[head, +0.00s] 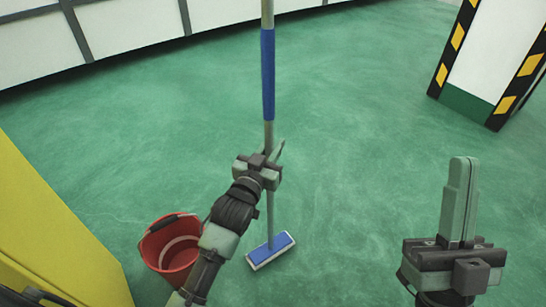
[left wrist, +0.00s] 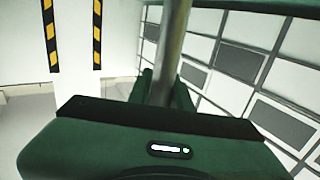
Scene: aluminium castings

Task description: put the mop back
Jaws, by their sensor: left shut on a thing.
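The mop has a grey pole with a blue grip sleeve (head: 268,75) and a flat blue head with a white edge (head: 271,250). It stands nearly upright in the middle of the head view, its head low near the green floor. My left gripper (head: 270,153) is shut on the pole below the blue sleeve. In the left wrist view the pole (left wrist: 172,45) rises from between the fingers. My right gripper (head: 462,200) points up at the right, its fingers together with nothing seen between them. I cannot tell whether the mop head touches the floor.
A red bucket (head: 172,250) stands left of the mop head, close to my left arm. A yellow surface (head: 50,220) fills the lower left. A white pillar with black-and-yellow edges (head: 490,60) stands at upper right. The green floor between is clear.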

